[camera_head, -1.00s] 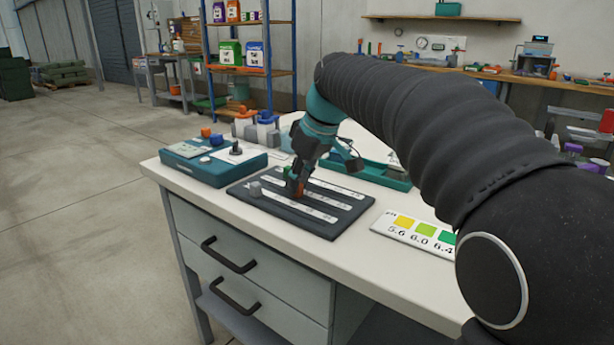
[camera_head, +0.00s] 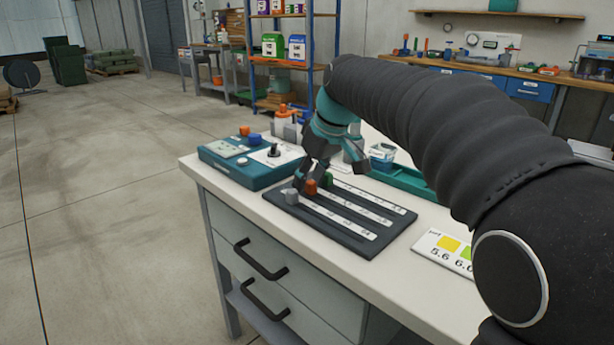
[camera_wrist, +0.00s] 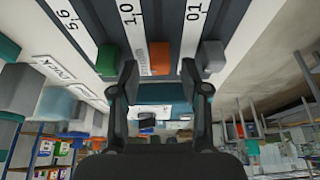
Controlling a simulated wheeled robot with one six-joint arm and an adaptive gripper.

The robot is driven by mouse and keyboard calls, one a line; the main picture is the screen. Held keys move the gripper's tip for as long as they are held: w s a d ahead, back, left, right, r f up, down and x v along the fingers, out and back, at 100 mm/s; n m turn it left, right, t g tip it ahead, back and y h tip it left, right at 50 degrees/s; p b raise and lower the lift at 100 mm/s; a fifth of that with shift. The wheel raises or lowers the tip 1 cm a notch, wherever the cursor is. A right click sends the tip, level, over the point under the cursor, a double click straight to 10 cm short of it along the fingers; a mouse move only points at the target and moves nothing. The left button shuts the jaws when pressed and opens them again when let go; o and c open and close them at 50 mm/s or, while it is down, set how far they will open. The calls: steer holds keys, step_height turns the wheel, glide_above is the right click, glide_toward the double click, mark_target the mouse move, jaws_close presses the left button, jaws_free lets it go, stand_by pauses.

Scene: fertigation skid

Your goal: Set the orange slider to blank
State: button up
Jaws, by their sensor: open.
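The orange slider (camera_head: 311,186) stands at the left end of the middle white track on a dark board (camera_head: 372,248), between the grey slider (camera_head: 291,197) and the green slider (camera_head: 328,179). In the wrist view the orange slider (camera_wrist: 160,58) is beside a small label, too blurred to read, at the end of the strip marked 1.0. My gripper (camera_head: 303,180) is low at the board's left end, just behind the orange slider. In the wrist view my gripper (camera_wrist: 165,82) is open, and the orange slider shows in the gap, slightly beyond the fingertips. Contact cannot be told.
A teal instrument box (camera_head: 235,165) with knobs stands left of the board. A teal tray (camera_head: 405,180) lies behind it. A colour card (camera_head: 445,245) lies to the right. The bench's front strip is clear.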

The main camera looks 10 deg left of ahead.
steer(key=v, duration=1.2)
